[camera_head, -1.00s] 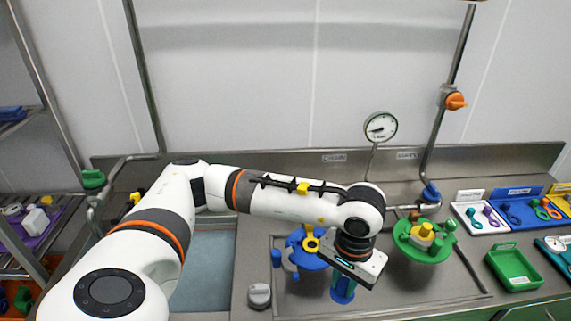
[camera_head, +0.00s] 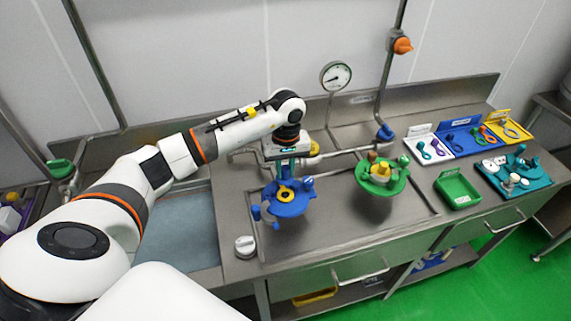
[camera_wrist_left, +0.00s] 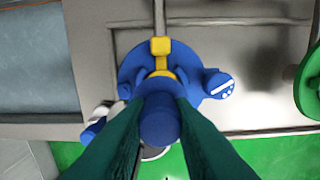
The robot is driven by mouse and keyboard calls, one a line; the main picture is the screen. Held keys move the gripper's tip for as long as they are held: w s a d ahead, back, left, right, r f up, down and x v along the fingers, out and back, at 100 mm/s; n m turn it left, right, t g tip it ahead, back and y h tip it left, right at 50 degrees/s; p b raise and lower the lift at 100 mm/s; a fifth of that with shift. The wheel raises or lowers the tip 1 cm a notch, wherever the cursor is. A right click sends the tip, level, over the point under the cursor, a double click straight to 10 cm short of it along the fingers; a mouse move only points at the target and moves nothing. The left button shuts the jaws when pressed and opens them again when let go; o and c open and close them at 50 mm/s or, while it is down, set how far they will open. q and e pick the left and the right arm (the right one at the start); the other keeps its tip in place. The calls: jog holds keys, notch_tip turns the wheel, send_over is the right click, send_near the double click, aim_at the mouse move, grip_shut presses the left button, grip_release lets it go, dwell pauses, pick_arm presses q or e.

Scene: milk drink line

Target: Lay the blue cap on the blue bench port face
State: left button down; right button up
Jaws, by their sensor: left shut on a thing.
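My left gripper (camera_head: 287,172) is in the middle of the head view, just above and behind the blue bench port (camera_head: 292,207), which has a yellow ring on its face. In the left wrist view the dark green fingers (camera_wrist_left: 158,130) are shut on the round blue cap (camera_wrist_left: 160,118). The cap overlaps the blue port (camera_wrist_left: 205,75) in that view, so I cannot tell whether they touch. In the head view the cap is hard to tell from the port and fingers. My right gripper is not in view.
A green port (camera_head: 381,180) stands to the right on the steel bench. Beyond it are a green tray (camera_head: 458,190), a teal tray (camera_head: 520,176) and coloured tool trays. A grey knob (camera_head: 245,246) is at the front left. A pressure gauge (camera_head: 336,76) stands behind. The bench between the ports is clear.

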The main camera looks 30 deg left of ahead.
aim_at(285, 178)
pick_arm(q)
notch_tip(285, 178, down, 4)
jog(key=shift+r+b, duration=0.1)
jog(key=shift+b, duration=0.65)
jog(key=shift+f+b, duration=0.75)
jog(key=shift+f, duration=0.2)
jog(key=shift+f+b, duration=0.45)
jog(key=shift+f, duration=0.05)
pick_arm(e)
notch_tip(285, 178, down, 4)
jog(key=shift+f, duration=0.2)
pick_arm(q)
jog(key=shift+f+b, duration=0.25)
jog(key=shift+b, duration=0.05)
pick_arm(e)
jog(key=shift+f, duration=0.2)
pick_arm(q)
jog(key=c, duration=1.2)
grip_release()
jog(key=shift+o, duration=0.2)
jog(key=shift+r, duration=0.1)
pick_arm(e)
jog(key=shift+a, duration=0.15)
